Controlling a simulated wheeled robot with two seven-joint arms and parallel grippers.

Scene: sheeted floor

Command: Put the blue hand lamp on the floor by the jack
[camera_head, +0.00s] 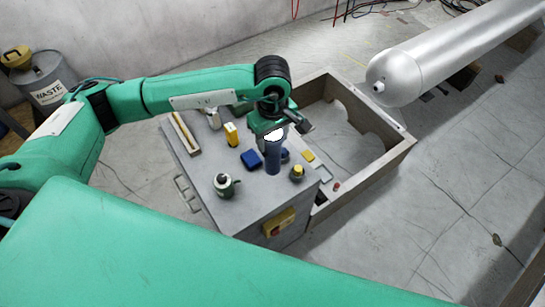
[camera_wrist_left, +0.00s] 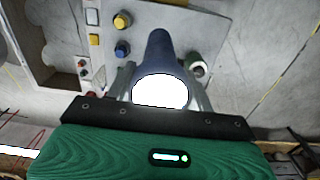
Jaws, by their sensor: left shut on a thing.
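The blue hand lamp (camera_head: 273,160) is a dark blue cylinder with a bright white end, upright in the head view. My left gripper (camera_head: 271,132) is shut on it near the white end. In the left wrist view the lamp (camera_wrist_left: 157,52) sits between the fingers of the gripper (camera_wrist_left: 160,88), its blue body pointing away from the camera. The lamp is over the grey cabinet top (camera_head: 250,197); I cannot tell whether its lower end touches it. I cannot make out the jack with certainty. My right gripper is not in view.
A silver cylinder (camera_head: 400,78) lies at right. Bare floor (camera_head: 425,190) shows at right.

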